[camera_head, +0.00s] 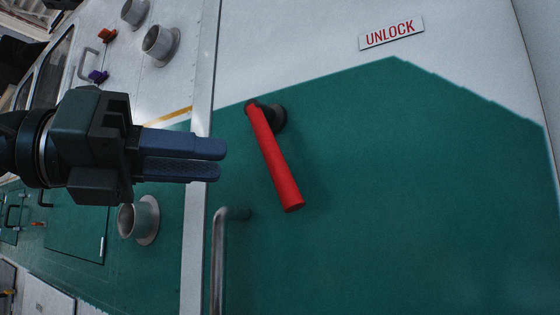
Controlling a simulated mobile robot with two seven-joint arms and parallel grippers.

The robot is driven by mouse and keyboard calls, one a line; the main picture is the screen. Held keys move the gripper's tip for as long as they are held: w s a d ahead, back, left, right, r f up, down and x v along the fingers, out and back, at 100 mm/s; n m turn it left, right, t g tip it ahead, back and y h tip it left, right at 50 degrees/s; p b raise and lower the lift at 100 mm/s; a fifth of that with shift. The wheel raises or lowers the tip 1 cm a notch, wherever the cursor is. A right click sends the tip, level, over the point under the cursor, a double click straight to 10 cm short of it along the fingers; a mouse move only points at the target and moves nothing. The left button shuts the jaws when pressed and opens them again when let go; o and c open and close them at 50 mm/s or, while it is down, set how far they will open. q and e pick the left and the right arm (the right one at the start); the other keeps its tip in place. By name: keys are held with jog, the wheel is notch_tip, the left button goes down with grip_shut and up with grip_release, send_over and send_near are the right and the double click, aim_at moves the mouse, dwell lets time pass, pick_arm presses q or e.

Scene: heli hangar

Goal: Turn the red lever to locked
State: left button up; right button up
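The red lever (275,160) is mounted on a dark round pivot at its upper end, on the green and white panel. It slants down and slightly right from the pivot, away from the UNLOCK label (391,33) at the upper right. My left gripper (222,161) comes in from the left, with its blue-grey fingers pointing right. Its fingertips are close together with only a narrow gap, holding nothing, and appear left of the lever, apart from it in the picture. No label reading locked is in view. My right gripper is not in view.
A metal grab handle (220,260) stands out from the panel below the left gripper's fingertips. Round pipe fittings (139,220) and (160,44) stick out at the left. The green panel right of the lever is clear.

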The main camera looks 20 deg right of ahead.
aim_at(278, 188)
pick_arm(q)
jog(key=d+p, duration=0.1)
jog(key=d, duration=0.7)
jog(key=shift+w+d, duration=0.15)
jog(key=shift+d, duration=0.25)
grip_shut()
